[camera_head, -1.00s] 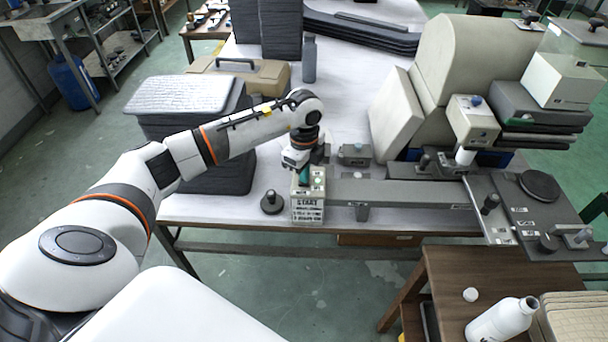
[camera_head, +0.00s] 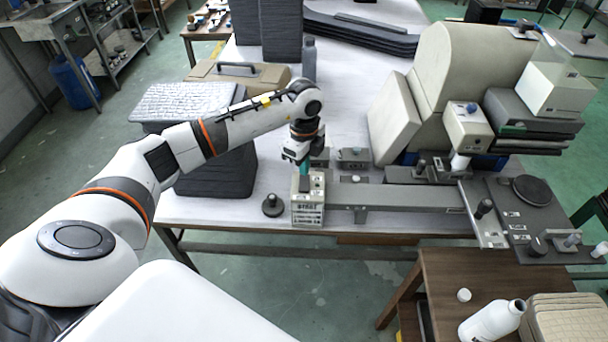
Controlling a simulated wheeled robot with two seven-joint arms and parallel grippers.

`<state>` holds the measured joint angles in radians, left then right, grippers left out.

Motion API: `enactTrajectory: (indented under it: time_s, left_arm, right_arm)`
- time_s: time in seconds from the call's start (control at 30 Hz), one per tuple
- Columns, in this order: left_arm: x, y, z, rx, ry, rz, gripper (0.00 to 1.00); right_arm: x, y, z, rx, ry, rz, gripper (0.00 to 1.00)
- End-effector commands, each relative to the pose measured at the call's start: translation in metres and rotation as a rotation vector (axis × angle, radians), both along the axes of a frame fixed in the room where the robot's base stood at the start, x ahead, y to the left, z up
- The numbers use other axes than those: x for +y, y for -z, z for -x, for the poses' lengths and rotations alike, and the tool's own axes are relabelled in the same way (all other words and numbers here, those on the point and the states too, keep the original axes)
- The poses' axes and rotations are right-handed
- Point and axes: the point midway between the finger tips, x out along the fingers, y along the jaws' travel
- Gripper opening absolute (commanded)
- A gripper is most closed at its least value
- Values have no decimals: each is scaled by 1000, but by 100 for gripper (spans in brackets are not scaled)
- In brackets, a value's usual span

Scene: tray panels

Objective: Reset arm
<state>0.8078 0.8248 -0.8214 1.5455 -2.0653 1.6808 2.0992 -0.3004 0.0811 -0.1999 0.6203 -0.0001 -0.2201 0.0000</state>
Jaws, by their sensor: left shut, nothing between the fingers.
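My left arm (camera_head: 215,135) reaches in from the left over the table. My left gripper (camera_head: 304,168) points down just above the small control box (camera_head: 308,211) with a label on its front. The gripper is shut with nothing held; its teal fingertips are at the back edge of the box top, and I cannot tell if they touch it. My right gripper is not in view.
A large beige machine (camera_head: 447,85) stands to the right on the white table (camera_head: 345,95). Dark stacked panels (camera_head: 215,170) lie behind my forearm. A black knob (camera_head: 272,204) stands left of the box. A white bottle (camera_head: 492,322) lies on a wooden table (camera_head: 450,275).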

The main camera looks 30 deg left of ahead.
Motion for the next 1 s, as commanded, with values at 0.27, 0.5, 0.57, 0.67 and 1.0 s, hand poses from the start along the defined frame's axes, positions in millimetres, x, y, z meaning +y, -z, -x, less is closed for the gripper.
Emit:
enactTrajectory:
  time_s: [0.27, 0.5, 0.57, 0.67, 1.0]
  left_arm:
    - [0, -19, 0, -1, 0, 1, 0]
    - [0, -18, 0, -1, 0, 1, 0]
    - [0, -18, 0, -1, 0, 0, 0]
    - [0, -18, 0, -1, 0, 0, 0]
    - [-93, -2, 4, -115, 213, 323, 0]
  right_arm:
    - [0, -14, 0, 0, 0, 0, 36]
    - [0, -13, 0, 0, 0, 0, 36]
    - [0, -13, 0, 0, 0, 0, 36]
    - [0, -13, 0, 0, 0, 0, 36]
    - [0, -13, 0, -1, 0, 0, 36]
